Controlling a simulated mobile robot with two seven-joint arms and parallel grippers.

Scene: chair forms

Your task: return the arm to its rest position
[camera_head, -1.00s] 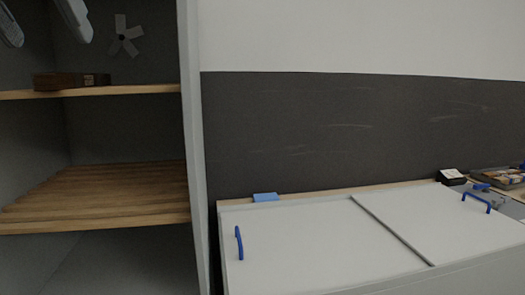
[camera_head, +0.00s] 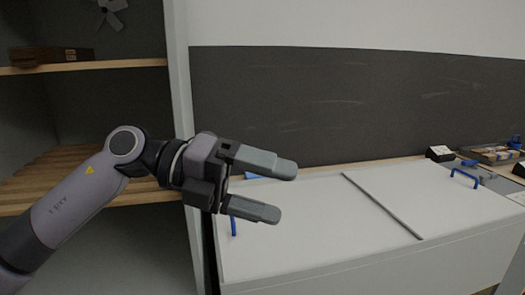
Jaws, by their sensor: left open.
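My left arm comes in from the lower left and reaches across the shelf's side panel. My left gripper (camera_head: 268,188) is open and empty, with its two fingers apart and pointing right. It is in front of the left end of the white cabinet top and partly covers the blue handle (camera_head: 233,226) and a blue block (camera_head: 253,175). My right gripper does not show.
A shelf unit (camera_head: 180,90) with wooden boards stands at left; a dark brown box (camera_head: 36,57) lies on its upper board. A tray (camera_head: 495,155) and a small black box (camera_head: 439,153) are at right.

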